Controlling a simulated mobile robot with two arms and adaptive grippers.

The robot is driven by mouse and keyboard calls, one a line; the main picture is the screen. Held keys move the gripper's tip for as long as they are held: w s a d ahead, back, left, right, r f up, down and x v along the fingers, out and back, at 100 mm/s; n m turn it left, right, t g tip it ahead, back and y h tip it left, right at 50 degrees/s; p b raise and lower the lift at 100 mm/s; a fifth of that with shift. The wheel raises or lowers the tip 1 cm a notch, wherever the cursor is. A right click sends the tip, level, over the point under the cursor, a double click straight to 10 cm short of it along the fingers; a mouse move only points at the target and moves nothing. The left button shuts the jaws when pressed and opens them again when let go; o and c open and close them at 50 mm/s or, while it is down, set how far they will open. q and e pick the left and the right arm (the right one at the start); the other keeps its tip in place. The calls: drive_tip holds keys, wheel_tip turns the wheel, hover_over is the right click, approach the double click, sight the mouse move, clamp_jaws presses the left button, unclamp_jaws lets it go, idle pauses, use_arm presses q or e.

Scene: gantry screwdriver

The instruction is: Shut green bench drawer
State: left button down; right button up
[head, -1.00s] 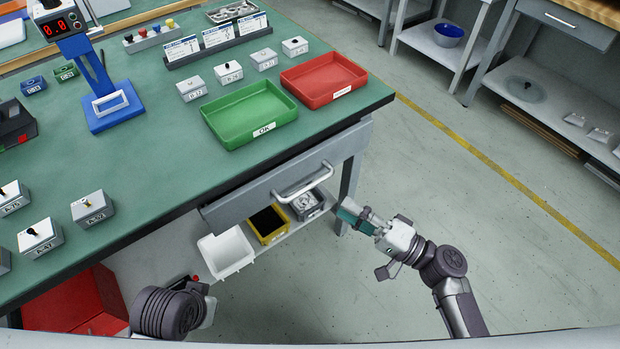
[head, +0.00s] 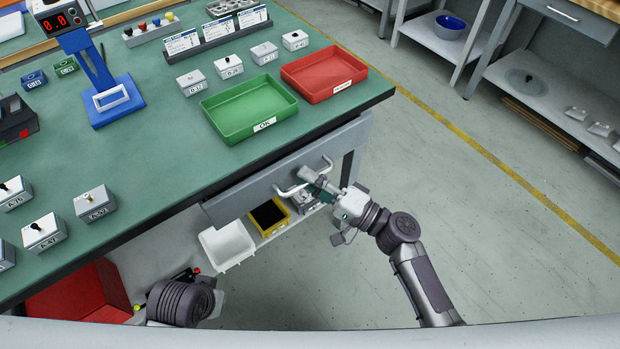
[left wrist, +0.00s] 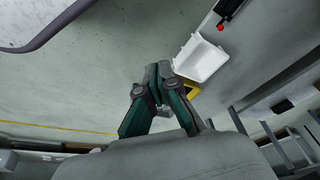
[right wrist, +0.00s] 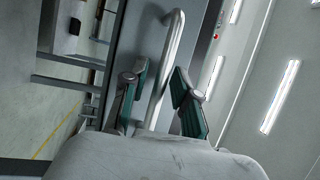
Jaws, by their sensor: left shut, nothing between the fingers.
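The green-topped bench (head: 190,150) has a grey drawer (head: 245,193) under its front edge, with a pale bar handle (head: 290,190). How far the drawer front stands out is hard to tell. My right gripper (head: 312,183) is at the handle. In the right wrist view the handle (right wrist: 172,55) runs between the fingers of my right gripper (right wrist: 160,90), which are apart; contact is not clear. My left gripper (left wrist: 158,75) is shut and empty, pointing over the floor near a white bin (left wrist: 199,58). In the head view its fingers are hidden.
Below the drawer, the white bin (head: 228,245) and a yellow bin (head: 268,217) stand on a low shelf. A green tray (head: 248,110) and a red tray (head: 324,80) lie on the bench top. The floor (head: 480,220) to the right is clear.

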sight(299, 168)
clamp_jaws()
